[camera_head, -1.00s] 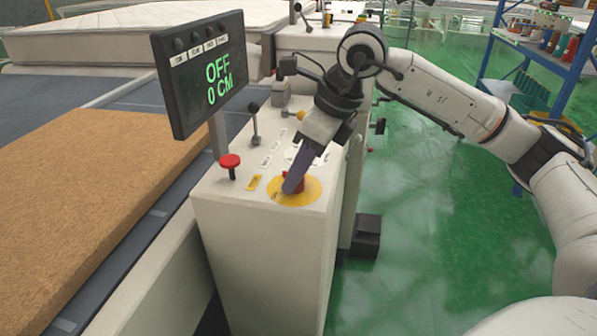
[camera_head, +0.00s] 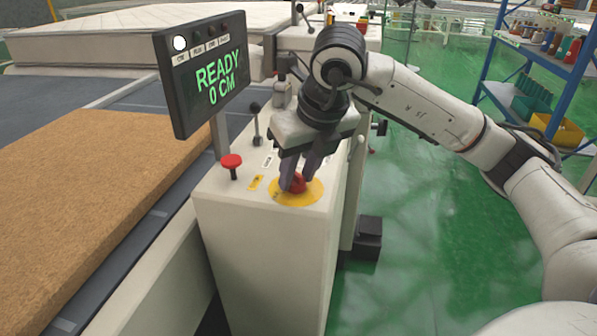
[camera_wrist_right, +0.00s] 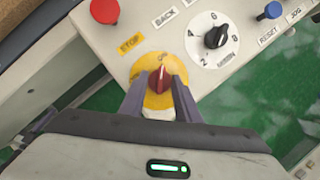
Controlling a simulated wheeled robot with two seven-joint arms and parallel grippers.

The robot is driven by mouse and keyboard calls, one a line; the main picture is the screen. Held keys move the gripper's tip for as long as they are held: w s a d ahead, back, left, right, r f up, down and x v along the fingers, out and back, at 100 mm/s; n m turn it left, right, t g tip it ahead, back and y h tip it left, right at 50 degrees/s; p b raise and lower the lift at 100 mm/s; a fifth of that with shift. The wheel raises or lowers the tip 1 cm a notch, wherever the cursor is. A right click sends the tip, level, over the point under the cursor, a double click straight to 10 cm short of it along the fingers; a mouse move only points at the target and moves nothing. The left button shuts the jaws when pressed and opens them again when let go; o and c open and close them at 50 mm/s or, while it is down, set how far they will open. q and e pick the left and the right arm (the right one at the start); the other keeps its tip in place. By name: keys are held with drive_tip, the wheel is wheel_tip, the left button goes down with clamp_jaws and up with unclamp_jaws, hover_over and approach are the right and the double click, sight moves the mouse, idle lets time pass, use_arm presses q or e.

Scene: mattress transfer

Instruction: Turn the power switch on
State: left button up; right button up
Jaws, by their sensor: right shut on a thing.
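The power switch is a red rotary knob (camera_head: 293,183) on a yellow disc (camera_head: 312,194) on top of the white control box (camera_head: 265,250). In the right wrist view the red knob (camera_wrist_right: 158,80) sits between the two fingers over the yellow disc (camera_wrist_right: 150,68). My right gripper (camera_head: 296,180) points down and is shut on the knob. The display (camera_head: 203,75) reads "READY 0 CM", and its leftmost lamp (camera_head: 180,43) is lit white. My left gripper is not in view.
A red mushroom button (camera_head: 231,161) and a black lever (camera_head: 255,120) stand on the panel. A numbered black dial (camera_wrist_right: 215,36) is beside the disc. A brown slab (camera_head: 90,200) lies left, a mattress (camera_head: 120,35) behind. A blue shelf (camera_head: 550,60) stands at right.

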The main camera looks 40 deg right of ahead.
idle(0.4)
drive_tip(key=o, duration=1)
drive_tip(key=p+v, duration=0.1)
drive_tip(key=v, duration=0.9)
drive_tip(key=shift+r, duration=0.2)
